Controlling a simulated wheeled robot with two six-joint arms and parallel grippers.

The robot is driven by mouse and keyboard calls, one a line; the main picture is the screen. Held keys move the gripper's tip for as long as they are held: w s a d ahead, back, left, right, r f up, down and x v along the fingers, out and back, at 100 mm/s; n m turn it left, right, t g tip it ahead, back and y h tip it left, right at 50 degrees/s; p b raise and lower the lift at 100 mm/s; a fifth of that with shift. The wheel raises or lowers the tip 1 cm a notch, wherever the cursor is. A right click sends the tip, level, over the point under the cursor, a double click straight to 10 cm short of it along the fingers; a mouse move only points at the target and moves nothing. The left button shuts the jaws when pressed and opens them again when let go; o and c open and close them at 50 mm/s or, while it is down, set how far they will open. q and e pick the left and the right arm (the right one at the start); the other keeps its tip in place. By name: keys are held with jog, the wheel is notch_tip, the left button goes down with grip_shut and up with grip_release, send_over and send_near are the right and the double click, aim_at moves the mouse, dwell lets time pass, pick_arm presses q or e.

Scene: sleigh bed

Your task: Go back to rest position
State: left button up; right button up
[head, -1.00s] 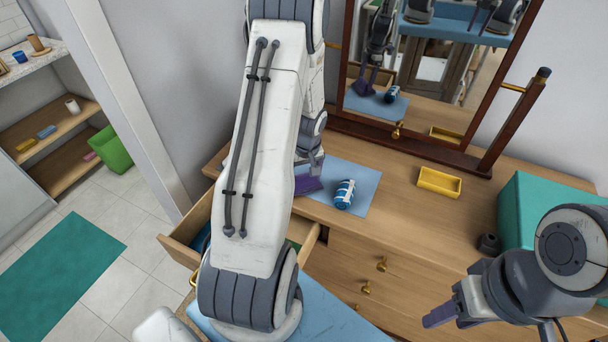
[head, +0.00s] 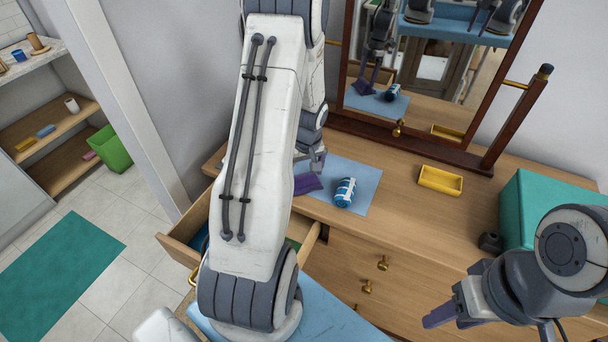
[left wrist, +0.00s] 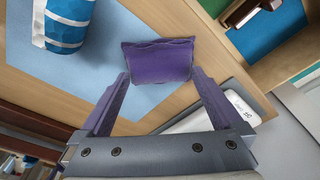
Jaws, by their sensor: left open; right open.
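My left gripper (left wrist: 155,80) is open in the left wrist view. Its two purple fingers are spread on either side of a purple pouch (left wrist: 157,61), which lies at the edge of a blue mat on the dresser. In the head view my left arm reaches across to the dresser top, its gripper mostly hidden behind the wrist, and the pouch (head: 307,183) shows just below it. My right gripper (head: 440,316) is at the lower right of the head view, in front of the dresser, open and empty; its fingers are partly hidden.
A blue-and-white can (head: 345,192) lies on the blue mat (head: 366,178). A yellow tray (head: 440,181), a teal box (head: 543,200) and a mirror on a wooden stand (head: 488,148) are on the dresser. An open drawer (head: 182,247) juts out below my left arm.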

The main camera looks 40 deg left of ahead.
pick_arm(q)
notch_tip(320, 180, up, 8)
jog(key=d, duration=0.1)
jog(key=shift+s+r, duration=0.25)
jog(key=shift+s, duration=0.1)
jog(key=shift+d, duration=0.2)
